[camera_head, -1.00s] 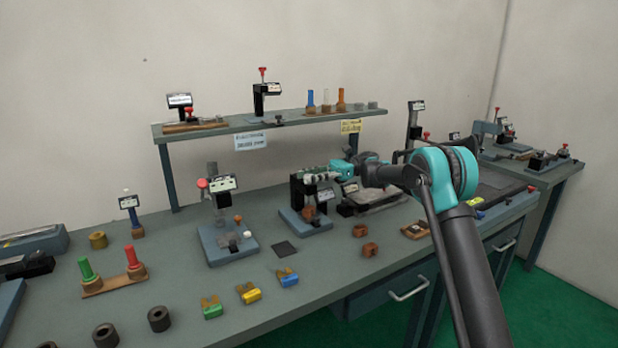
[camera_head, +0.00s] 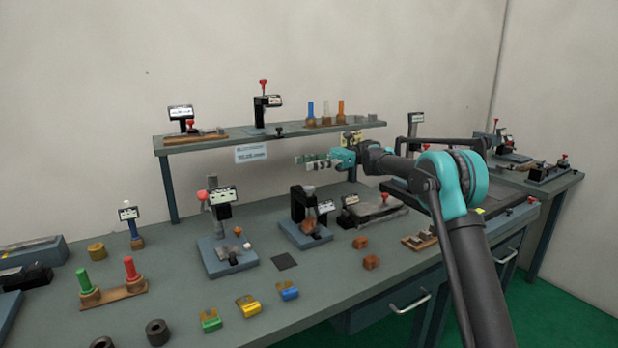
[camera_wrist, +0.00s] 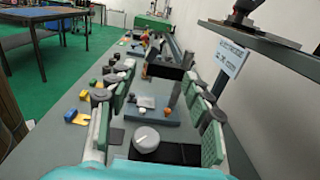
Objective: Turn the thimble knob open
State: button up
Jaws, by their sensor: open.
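A grey round knob (camera_wrist: 146,139) with a pale line across it shows in the wrist view, low between my fingers; I take it for the thimble knob. In the head view, its grey top (camera_head: 308,190) appears on a small black stand (camera_head: 298,206) with a blue base (camera_head: 304,236). My gripper (camera_head: 312,162) is open and empty above this stand, pointing left. In the wrist view, its green-padded fingers (camera_wrist: 158,100) are spread wide on both sides, apart from the knob.
A shelf (camera_head: 220,145) runs behind and above, with a hanging label (camera_wrist: 232,57). Another blue-based stand (camera_head: 222,258) with a red ball stands left of the knob's stand. Brown blocks (camera_head: 371,262) and coloured clips (camera_head: 249,306) lie in front. A dark flat square (camera_head: 284,261) lies between.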

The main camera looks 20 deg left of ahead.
jog(key=shift+r, duration=0.7)
jog(key=shift+s+a, duration=0.15)
jog(key=shift+a, duration=0.2)
jog(key=s+a+f+m+t+y, duration=0.1)
jog(key=s+a+m+t+y, duration=0.1)
jog(key=a+m+t+y, duration=0.25)
jog(key=m+t+h, duration=0.4)
jog(key=m+t, duration=1)
jog(key=t, duration=0.7)
send_near(312, 191)
jog(key=shift+n+y, duration=0.25)
jog(key=x, duration=1.2)
jog(key=shift+f, duration=0.15)
